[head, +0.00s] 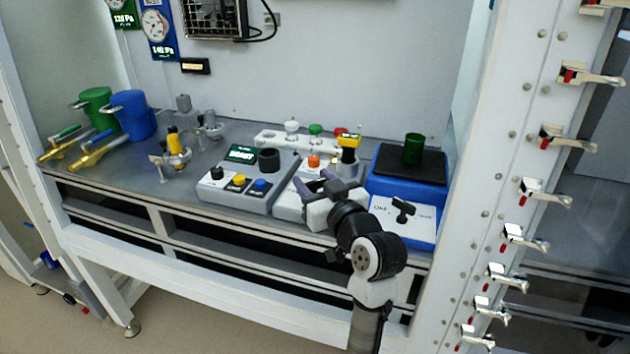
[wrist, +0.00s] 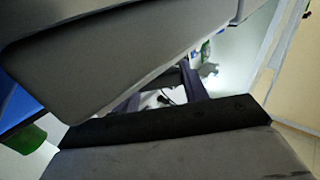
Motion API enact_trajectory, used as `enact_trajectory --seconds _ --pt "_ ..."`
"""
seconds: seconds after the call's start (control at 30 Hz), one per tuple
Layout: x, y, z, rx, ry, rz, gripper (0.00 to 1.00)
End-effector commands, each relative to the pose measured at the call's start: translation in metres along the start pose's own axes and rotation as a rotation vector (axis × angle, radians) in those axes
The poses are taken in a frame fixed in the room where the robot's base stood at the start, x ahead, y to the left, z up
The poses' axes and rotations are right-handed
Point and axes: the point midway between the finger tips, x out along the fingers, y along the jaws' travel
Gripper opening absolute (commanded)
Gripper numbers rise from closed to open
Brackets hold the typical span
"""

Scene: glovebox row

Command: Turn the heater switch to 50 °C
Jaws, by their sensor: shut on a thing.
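A blue unit (head: 378,184) with a black top plate stands at the right of the bench. A black bar-shaped switch (head: 403,210) sits on its white front panel, whose labels are too small to read. My gripper (head: 317,184) is left of this switch and apart from it, over a pale control box (head: 289,203). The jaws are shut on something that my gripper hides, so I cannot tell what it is. In the wrist view, dark jaw parts (wrist: 165,90) show, and the switch is not visible.
A green beaker (head: 414,148) stands on the black plate. A grey control box (head: 248,182) with several knobs is to the left. An orange knob (head: 313,160) and a yellow-black part (head: 349,147) are close behind my gripper. A white post (head: 500,150) bounds the right side.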

Motion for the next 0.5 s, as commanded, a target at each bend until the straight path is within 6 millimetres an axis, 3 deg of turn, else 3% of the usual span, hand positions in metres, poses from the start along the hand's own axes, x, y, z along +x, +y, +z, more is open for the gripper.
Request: enact_trajectory --seconds 0.5 --pt "-0.0001 -0.0027 -0.0018 0.001 -0.001 0.365 0.21"
